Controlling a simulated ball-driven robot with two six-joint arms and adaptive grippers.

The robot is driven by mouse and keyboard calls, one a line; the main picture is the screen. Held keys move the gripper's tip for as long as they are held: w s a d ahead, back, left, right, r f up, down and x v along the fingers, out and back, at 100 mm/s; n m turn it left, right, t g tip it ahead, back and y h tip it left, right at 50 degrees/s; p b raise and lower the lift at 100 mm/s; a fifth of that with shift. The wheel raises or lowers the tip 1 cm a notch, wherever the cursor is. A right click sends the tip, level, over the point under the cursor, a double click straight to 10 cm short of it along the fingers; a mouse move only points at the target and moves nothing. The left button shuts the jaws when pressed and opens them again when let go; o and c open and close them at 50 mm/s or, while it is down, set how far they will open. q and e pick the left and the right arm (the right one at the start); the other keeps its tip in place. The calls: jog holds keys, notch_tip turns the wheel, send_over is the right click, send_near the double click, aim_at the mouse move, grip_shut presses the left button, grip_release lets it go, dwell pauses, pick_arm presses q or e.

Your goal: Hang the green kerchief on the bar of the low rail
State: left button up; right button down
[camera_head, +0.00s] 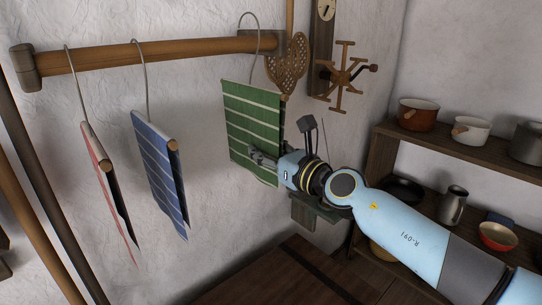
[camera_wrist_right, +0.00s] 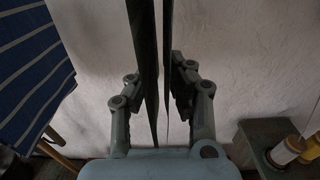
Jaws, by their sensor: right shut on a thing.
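The green kerchief (camera_head: 250,122) has pale stripes and hangs from a wire hook at the right end of the wooden bar (camera_head: 195,48). The hook's curve stands above the bar and its shank crosses in front of it; I cannot tell whether the hook rests on the bar. My right gripper (camera_head: 259,157) is shut on the lower right part of the kerchief. In the right wrist view the cloth (camera_wrist_right: 145,60) shows edge-on and dark between the fingers of my right gripper (camera_wrist_right: 162,85). My left gripper is not in view.
A red-and-white kerchief (camera_head: 108,180) and a blue striped one (camera_head: 160,165) hang on the bar to the left. A wooden skimmer (camera_head: 287,62) and a wall wheel (camera_head: 343,76) are close on the right. Shelves with pots (camera_head: 418,114) stand farther right.

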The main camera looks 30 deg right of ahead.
aim_at(257, 176)
jog(key=shift+w+a, duration=0.1)
jog(key=shift+w, duration=0.7)
jog(key=shift+w+f+b, duration=0.2)
jog(key=shift+w+b, duration=0.1)
jog(key=shift+b, duration=0.1)
jog(key=shift+f+b, duration=1.2)
jog(key=shift+f, duration=0.1)
jog(key=shift+s, duration=0.1)
jog(key=c, duration=1.1)
grip_release()
jog(key=shift+c, duration=0.2)
jog(key=s, duration=0.5)
jog(key=s+d, duration=0.1)
jog(key=s, duration=0.1)
jog(key=shift+s, duration=0.2)
